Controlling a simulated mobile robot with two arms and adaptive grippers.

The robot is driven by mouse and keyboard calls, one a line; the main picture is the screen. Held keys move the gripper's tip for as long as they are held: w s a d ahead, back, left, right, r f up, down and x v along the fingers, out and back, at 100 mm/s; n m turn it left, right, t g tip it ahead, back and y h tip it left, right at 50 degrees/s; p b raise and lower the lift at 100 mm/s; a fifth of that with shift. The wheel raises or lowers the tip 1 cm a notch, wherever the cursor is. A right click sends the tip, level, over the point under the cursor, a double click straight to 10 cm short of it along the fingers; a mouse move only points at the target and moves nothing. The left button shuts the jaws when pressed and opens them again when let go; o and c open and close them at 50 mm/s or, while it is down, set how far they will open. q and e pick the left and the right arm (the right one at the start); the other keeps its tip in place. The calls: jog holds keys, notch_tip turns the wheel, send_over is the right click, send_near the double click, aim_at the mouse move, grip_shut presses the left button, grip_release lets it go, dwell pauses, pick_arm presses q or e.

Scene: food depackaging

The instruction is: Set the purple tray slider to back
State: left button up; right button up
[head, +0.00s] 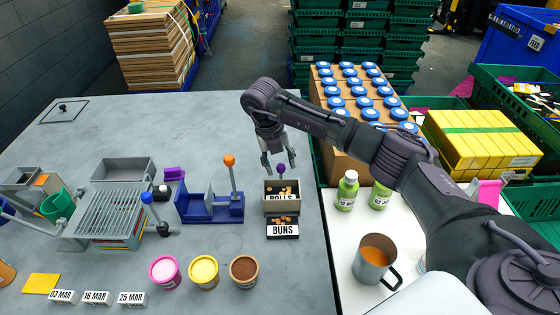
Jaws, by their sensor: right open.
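The tray slider's purple ball knob (281,169) stands up at the back of a small grey tray box (268,207), which holds brown pieces and a label reading ROLLS. A dark tray front (283,236) labelled BUNS, with more brown pieces, sits just in front of it. My right gripper (279,166) points down over the back of the box. Its fingers are apart, one on each side of the knob in the picture; whether they touch it, I cannot tell. My left gripper is not in view.
A blue fixture (205,214) with an orange-knobbed lever (230,161) stands just left of the box. Pink (165,271), yellow (204,271) and brown (243,270) tubs stand in front.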

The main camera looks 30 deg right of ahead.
jog(key=shift+f, duration=0.35)
grip_shut()
jog(key=w+d+b, duration=0.3)
jog(key=w+b, duration=0.2)
jog(key=w, duration=0.1)
jog(key=shift+r, duration=0.2)
